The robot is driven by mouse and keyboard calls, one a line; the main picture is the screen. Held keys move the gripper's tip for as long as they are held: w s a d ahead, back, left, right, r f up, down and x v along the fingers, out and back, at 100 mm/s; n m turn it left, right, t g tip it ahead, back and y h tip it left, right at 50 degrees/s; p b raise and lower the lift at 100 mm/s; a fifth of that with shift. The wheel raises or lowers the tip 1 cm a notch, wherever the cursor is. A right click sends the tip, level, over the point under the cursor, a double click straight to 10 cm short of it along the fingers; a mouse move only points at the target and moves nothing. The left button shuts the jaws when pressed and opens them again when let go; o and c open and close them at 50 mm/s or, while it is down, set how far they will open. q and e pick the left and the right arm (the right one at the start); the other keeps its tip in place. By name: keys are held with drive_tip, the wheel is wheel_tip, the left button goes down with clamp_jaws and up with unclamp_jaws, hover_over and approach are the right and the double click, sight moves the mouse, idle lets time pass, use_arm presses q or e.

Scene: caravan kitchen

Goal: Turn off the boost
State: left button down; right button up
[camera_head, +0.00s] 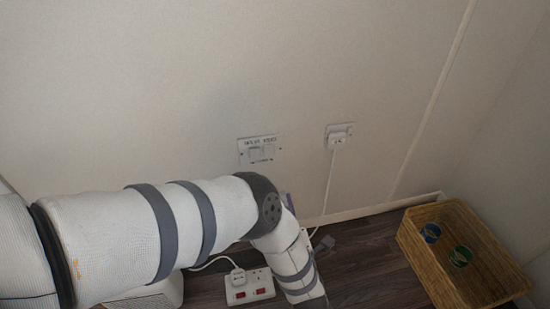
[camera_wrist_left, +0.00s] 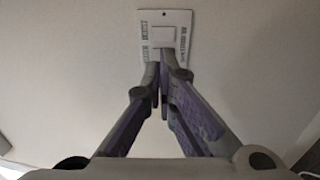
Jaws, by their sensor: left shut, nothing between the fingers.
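A white switch plate (camera_head: 245,156) with dark lettering and small rockers is on the wall, above and behind my left arm in the head view. The plate also shows in the left wrist view (camera_wrist_left: 184,20), straight beyond my fingertips. My left gripper (camera_wrist_left: 164,72) is shut and empty, its fingertips together just below the plate in that picture; I cannot tell whether they touch it. My right gripper is not in view.
A wall socket (camera_head: 347,130) with a white plug and hanging cable is right of the plate. A white power strip (camera_head: 262,278) with red switches lies on the dark floor below my arm. A wicker basket (camera_head: 430,268) stands at the right. The wall around the plate is clear.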

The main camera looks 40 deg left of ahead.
use_arm(q)
drive_tip(key=b, duration=0.7)
approach(269, 150)
drive_tip(key=w+a+f, duration=0.1)
drive_tip(key=w+a, duration=0.1)
drive_tip(key=shift+w+a+r+b, duration=0.35)
drive_tip(key=shift+w+a, duration=0.25)
drive_tip(key=shift+a, duration=0.25)
drive_tip(key=shift+w+a+r+b, duration=0.2)
drive_tip(key=shift+w+a+r, duration=0.25)
drive_tip(key=shift+w+a, duration=0.3)
drive_tip(key=shift+s, duration=0.1)
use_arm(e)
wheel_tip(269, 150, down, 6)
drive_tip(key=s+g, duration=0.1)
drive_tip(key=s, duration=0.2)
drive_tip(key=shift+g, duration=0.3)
